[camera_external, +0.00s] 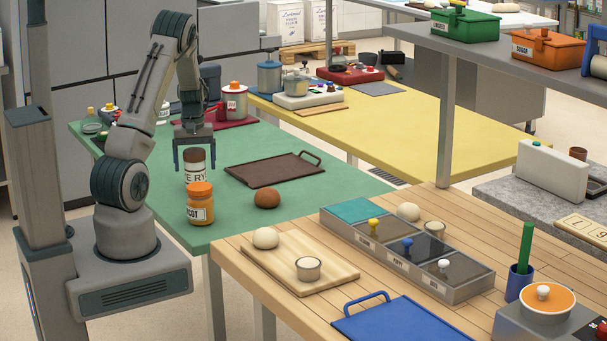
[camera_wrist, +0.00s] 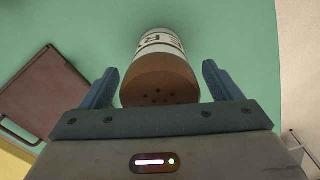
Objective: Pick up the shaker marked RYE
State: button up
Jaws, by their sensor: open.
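The shaker marked RYE (camera_external: 195,177) stands upright on the green table, with a brown top and a white label. In the wrist view its brown perforated lid (camera_wrist: 160,82) lies between the two fingers, with gaps on both sides. My gripper (camera_external: 194,160) points down over the shaker, its fingers on either side of the lid. The wrist view also shows my gripper (camera_wrist: 160,88) open, with nothing held. Part of the label is visible beyond the lid in the wrist view.
An orange-lidded jar (camera_external: 200,205) stands close in front of the shaker. A brown tray (camera_external: 272,170) with a handle lies to the right; it also shows in the wrist view (camera_wrist: 55,90). A brown bread roll (camera_external: 267,198) lies near the table's front edge. Containers stand behind.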

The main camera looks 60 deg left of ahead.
jog(key=c, duration=1.2)
